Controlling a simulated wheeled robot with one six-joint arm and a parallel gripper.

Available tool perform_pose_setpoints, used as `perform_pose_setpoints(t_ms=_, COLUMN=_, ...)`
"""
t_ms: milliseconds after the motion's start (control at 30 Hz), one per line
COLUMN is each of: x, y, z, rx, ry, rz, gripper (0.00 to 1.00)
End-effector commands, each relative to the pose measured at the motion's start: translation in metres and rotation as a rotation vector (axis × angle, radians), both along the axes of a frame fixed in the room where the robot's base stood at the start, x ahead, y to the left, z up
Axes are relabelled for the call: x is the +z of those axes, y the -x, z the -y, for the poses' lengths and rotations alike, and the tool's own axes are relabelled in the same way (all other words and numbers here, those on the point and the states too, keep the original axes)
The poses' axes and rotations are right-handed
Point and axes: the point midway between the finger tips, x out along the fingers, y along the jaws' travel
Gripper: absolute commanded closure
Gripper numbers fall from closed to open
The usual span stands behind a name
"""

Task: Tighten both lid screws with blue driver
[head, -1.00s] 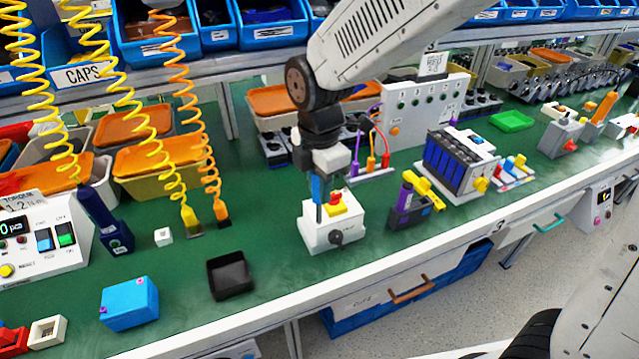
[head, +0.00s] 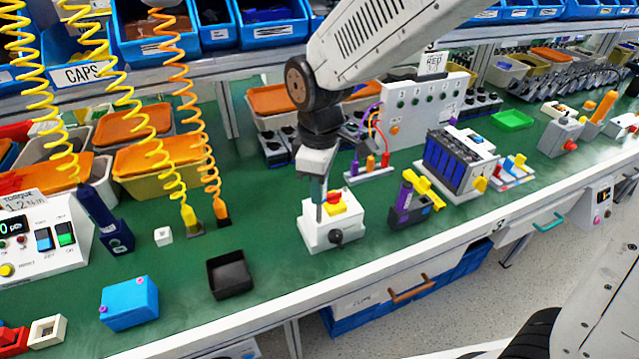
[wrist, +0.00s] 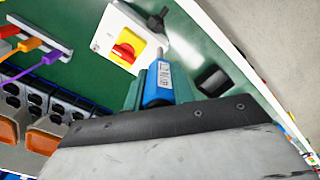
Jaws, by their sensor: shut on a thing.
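The white switch box (head: 318,236) stands on the green bench near the front edge, with a yellow plate and red rotary knob (head: 335,199) on its lid and a dark round fitting (head: 336,237) on its front. In the wrist view, the box (wrist: 103,39) and its red knob (wrist: 123,53) show. My gripper (head: 318,185) points down over the left part of the lid. It is shut on the blue driver (wrist: 158,85), whose thin shaft (head: 319,213) reaches down to the lid. I cannot tell whether its tip sits in a screw. The screws are too small to make out.
A black tray (head: 231,277) and a blue box (head: 129,303) lie to the left. A holder with purple and yellow tools (head: 410,205) stands close on the right. Coiled cords (head: 205,140) hang at left. Bench between box and black tray is clear.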

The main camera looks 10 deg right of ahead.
Motion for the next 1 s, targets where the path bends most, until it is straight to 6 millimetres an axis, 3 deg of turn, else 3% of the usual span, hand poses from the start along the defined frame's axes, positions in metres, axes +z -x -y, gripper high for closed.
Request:
perform_pose_setpoints(t_ms=233, x=-0.0015, y=0.0005, z=0.0, rx=-0.321, ry=0.0, rz=-0.001, gripper=1.0)
perform_pose_setpoints(t_ms=667, x=-0.0019, y=0.0009, z=0.0001, rx=-0.396, ry=0.001, rz=-0.002, gripper=1.0)
perform_pose_setpoints(t_ms=1000, x=-0.002, y=0.0014, z=-0.0003, rx=-0.875, ry=0.002, rz=-0.002, gripper=1.0)
